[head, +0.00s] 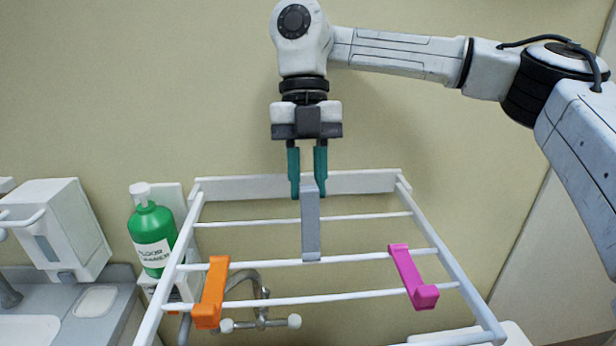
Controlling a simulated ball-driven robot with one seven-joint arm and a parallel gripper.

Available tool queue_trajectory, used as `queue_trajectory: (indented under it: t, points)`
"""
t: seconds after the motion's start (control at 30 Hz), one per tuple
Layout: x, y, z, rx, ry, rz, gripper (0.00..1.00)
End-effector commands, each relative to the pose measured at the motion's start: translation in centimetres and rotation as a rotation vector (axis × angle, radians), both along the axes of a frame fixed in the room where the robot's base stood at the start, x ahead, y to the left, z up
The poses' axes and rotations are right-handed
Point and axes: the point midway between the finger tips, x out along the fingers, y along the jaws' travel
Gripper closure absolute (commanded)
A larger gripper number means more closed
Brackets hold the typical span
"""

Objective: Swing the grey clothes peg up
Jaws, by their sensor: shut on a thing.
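The grey clothes peg (311,228) is in the middle of the head view, on the white drying rack (355,262). Its lower end meets one of the rack's middle rods, and it points up from there. My gripper (308,187) comes down from above with its teal fingers on either side of the peg's upper end, shut on it. The exact contact between fingers and peg is partly hidden. An orange peg (211,293) and a magenta peg (412,277) also sit on the rack, left and right of the grey one, each lying across the rods.
A green bottle (152,235) stands left of the rack. A white dispenser (57,230) hangs further left above a sink counter (95,302). A metal tap (262,308) shows behind the rack's rods. The wall behind is bare.

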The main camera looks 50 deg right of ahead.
Motion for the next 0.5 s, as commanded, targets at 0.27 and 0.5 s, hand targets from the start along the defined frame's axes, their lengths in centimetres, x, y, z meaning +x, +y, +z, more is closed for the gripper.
queue_trajectory:
  t: [0.27,0.5]
  points:
    - [0.24,-0.35,-0.59,-0.009,-0.005,-0.011,0.67]
    - [0.15,-0.23,-0.35,-0.008,-0.004,-0.006,0.47]
